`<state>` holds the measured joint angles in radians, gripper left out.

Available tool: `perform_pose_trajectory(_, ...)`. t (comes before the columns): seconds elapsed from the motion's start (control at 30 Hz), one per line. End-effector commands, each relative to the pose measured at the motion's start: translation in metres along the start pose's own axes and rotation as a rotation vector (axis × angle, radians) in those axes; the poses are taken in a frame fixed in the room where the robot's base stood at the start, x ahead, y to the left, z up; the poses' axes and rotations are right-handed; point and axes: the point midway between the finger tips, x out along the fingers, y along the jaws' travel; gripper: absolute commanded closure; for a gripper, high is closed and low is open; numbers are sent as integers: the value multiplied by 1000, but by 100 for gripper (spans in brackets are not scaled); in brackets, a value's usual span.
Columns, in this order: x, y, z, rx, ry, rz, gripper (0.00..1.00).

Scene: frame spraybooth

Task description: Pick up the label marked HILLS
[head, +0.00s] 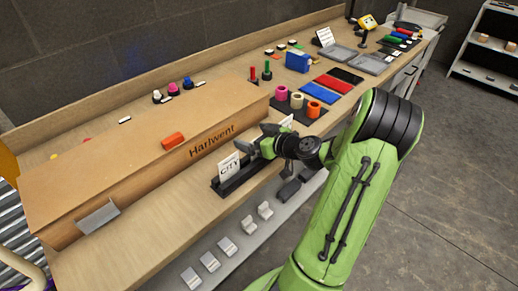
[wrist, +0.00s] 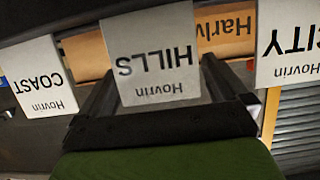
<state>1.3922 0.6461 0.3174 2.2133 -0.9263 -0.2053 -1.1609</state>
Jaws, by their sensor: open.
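The white label marked HILLS (wrist: 152,58) is upside down in the middle of the wrist view. My gripper (wrist: 157,78) is open, with one finger to each side of this label and a gap to both edges. In the head view my gripper (head: 246,146) is over the dark label rack (head: 232,184) and hides the HILLS label. The CITY label (head: 229,167) stands in the rack just left of my gripper; it also shows at the right of the wrist view (wrist: 288,42). The COAST label (wrist: 38,77) is at the left of the wrist view.
A long box marked Harlwent (head: 110,150) lies behind the rack, with an orange block (head: 173,140) on top. Tape rolls (head: 297,101) on a dark mat stand farther right. Bare bench (head: 160,225) lies left of the rack.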

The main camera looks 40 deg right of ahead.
Motion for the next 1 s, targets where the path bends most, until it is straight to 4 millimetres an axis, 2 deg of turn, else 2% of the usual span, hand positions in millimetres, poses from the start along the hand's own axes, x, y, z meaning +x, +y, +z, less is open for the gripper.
perform_pose_trajectory(0.1,0,0,0,0,0,0,0)
perform_pose_trajectory(0.43,-1,0,0,0,0,0,50)
perform_pose_trajectory(0.73,-3,0,-5,-2,1,0,51)
perform_pose_trajectory(0.87,-12,0,-32,-8,2,1,51)
perform_pose_trajectory(1.0,-25,0,-67,-8,3,2,51)
